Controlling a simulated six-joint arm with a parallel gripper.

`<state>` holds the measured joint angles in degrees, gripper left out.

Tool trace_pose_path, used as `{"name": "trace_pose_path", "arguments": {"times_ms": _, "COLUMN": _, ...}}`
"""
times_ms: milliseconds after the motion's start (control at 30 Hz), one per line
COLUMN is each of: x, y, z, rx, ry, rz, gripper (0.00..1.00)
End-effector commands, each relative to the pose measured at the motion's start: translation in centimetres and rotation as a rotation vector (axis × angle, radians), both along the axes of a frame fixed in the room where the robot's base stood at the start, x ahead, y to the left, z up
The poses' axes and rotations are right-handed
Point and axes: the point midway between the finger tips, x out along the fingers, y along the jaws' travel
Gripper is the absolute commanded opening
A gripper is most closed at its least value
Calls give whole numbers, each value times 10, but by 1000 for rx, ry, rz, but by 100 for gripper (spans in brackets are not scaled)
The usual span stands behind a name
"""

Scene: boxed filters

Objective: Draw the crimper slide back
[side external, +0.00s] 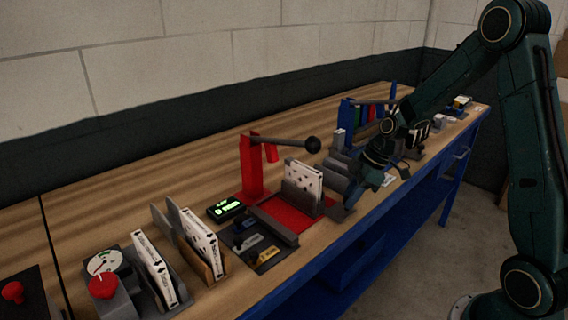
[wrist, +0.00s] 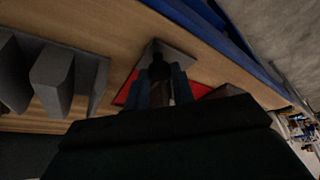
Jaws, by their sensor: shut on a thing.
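The crimper slide shows a grey end plate (side external: 338,213) at the bench's front side; this plate is also in the wrist view (wrist: 178,60). My gripper (side external: 353,193) is at this end, shut on the slide's dark handle (wrist: 158,67). The fingers partly hide the handle.
A small lit display (side external: 225,209) and a dark tray of small blocks (side external: 254,246) lie left of the crimper. Further left are white boxes in a rack (side external: 203,242) and a gauge (side external: 104,262). Grey blocks (wrist: 55,75) stand close by. The bench's blue front edge is near my gripper.

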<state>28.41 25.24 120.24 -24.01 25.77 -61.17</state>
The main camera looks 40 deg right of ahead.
Motion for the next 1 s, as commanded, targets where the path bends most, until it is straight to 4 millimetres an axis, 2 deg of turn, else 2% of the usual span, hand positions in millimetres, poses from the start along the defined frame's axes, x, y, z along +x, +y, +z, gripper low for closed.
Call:
{"name": "trace_pose_path", "arguments": {"times_ms": 100, "x": 1, "y": -14, "z": 0, "rx": -2, "ry": -5, "rz": -4, "gripper": 0}}
{"name": "trace_pose_path", "arguments": {"times_ms": 300, "x": 1, "y": -31, "z": 1, "rx": -2, "ry": -5, "rz": -2, "gripper": 0}}
{"name": "trace_pose_path", "arguments": {"times_ms": 700, "x": 1, "y": -38, "z": 1, "rx": -8, "ry": -5, "rz": -7, "gripper": 0}}
{"name": "trace_pose_path", "arguments": {"times_ms": 733, "x": 1, "y": -38, "z": 1, "rx": -7, "ry": -6, "rz": -7, "gripper": 30}}
{"name": "trace_pose_path", "arguments": {"times_ms": 800, "x": 1, "y": -37, "z": 1, "rx": -6, "ry": -5, "rz": -7, "gripper": 44}}
{"name": "trace_pose_path", "arguments": {"times_ms": 1000, "x": 0, "y": -35, "z": 1, "rx": -4, "ry": -4, "rz": -3, "gripper": 46}}
